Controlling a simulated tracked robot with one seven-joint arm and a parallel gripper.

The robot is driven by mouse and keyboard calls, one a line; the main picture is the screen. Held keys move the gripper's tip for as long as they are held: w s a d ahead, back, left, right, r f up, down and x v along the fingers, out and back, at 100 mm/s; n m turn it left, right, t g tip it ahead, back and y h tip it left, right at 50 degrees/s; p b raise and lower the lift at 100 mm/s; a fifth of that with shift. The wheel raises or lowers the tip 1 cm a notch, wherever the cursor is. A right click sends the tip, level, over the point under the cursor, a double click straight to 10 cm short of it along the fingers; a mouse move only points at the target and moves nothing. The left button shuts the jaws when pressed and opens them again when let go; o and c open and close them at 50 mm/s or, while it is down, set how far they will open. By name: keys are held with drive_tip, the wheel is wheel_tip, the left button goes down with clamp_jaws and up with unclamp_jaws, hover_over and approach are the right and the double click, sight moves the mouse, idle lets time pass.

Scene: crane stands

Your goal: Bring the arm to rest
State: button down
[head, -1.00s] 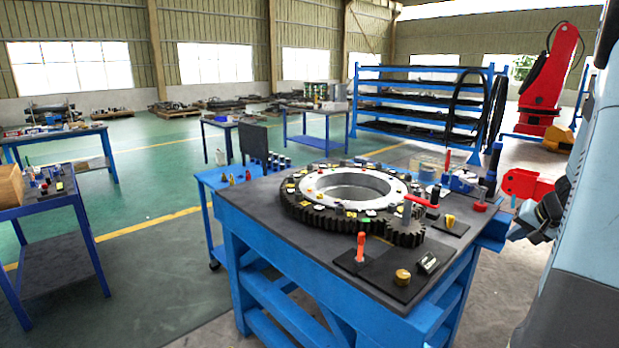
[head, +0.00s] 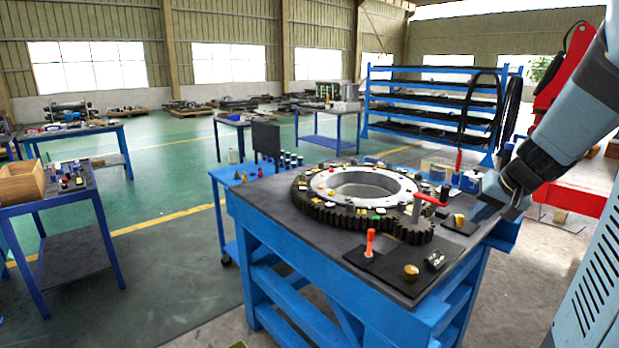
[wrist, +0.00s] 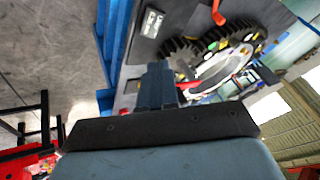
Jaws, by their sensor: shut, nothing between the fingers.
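My gripper (head: 490,193) is at the right edge of the blue workbench (head: 300,240) in the head view, at the end of my arm reaching in from the upper right. In the wrist view my gripper (wrist: 157,84) points toward the bench, its fingers together and empty. The large toothed ring (head: 335,212) lies flat on the bench top, left of the gripper. The gripper overlaps the right part of the bench top in the picture; I cannot tell its exact height above it.
A brass knob (head: 411,272) sits near the front corner. A blue rack (head: 430,105) stands behind. Open floor (head: 170,250) lies to the left.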

drive_tip(key=s+a+r+n+h, duration=0.1)
drive_tip(key=s+a+r+n, duration=0.1)
drive_tip(key=s+a, duration=0.5)
drive_tip(key=s+a+r+n+h, duration=0.1)
drive_tip(key=s+a+r+n, duration=0.1)
drive_tip(key=s+a, duration=0.6)
drive_tip(key=s+r, duration=0.1)
drive_tip(key=s, duration=0.2)
drive_tip(key=shift+s+r, duration=0.35)
